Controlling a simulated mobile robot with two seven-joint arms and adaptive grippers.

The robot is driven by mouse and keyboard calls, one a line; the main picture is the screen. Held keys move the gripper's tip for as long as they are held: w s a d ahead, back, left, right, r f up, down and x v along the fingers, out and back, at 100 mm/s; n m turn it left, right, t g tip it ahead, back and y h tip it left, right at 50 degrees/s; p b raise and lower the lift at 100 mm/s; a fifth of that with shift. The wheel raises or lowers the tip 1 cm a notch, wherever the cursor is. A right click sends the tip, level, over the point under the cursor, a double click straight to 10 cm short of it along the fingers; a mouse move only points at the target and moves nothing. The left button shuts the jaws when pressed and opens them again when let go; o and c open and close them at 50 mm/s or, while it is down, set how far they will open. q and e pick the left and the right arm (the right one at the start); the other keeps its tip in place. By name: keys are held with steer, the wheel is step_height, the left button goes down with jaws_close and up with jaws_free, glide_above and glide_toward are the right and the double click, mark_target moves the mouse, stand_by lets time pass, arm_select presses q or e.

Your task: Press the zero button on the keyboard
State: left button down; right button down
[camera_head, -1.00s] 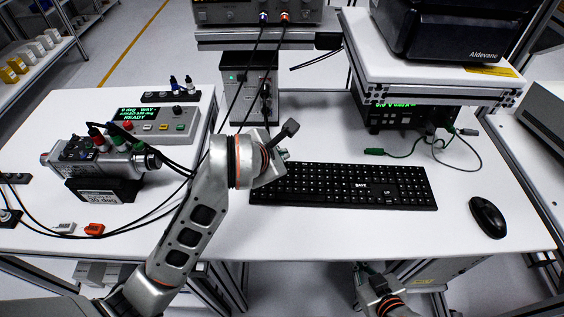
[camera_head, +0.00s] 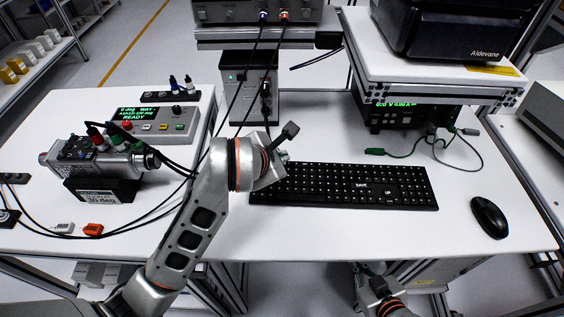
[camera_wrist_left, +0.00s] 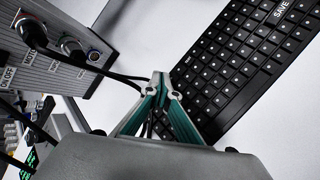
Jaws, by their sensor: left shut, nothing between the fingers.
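The black keyboard (camera_head: 342,185) lies on the white table; its left end is next to my left wrist. In the left wrist view the keyboard (camera_wrist_left: 240,65) runs diagonally across the upper right, with small key labels I cannot read. A key marked SAVE shows near its far end. My left gripper (camera_wrist_left: 160,80) is shut and empty, its green-sided fingertips meeting beside the keyboard's near end in that view. I cannot tell whether they touch a key. In the head view its fingertips are mostly hidden by the wrist. My right gripper (camera_head: 373,279) is low, below the table's front edge, its fingers unclear.
A black mouse (camera_head: 489,217) lies right of the keyboard. A grey control box (camera_head: 152,124) and a motor unit (camera_head: 95,160) with cables stand left. A grey powered box (camera_head: 248,88) stands behind my left wrist, with hanging black cables. Table in front of the keyboard is clear.

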arm_select(q)
steer(key=shift+f, duration=0.45)
stand_by(0.3)
steer(key=shift+r, duration=0.1)
steer(key=shift+r+p, duration=0.55)
steer(key=shift+r, duration=0.2)
step_height(320, 180, up, 2)
steer(key=shift+r+p, duration=0.1)
steer(key=shift+p, duration=0.9)
step_height(320, 180, up, 3)
steer(key=p, duration=0.3)
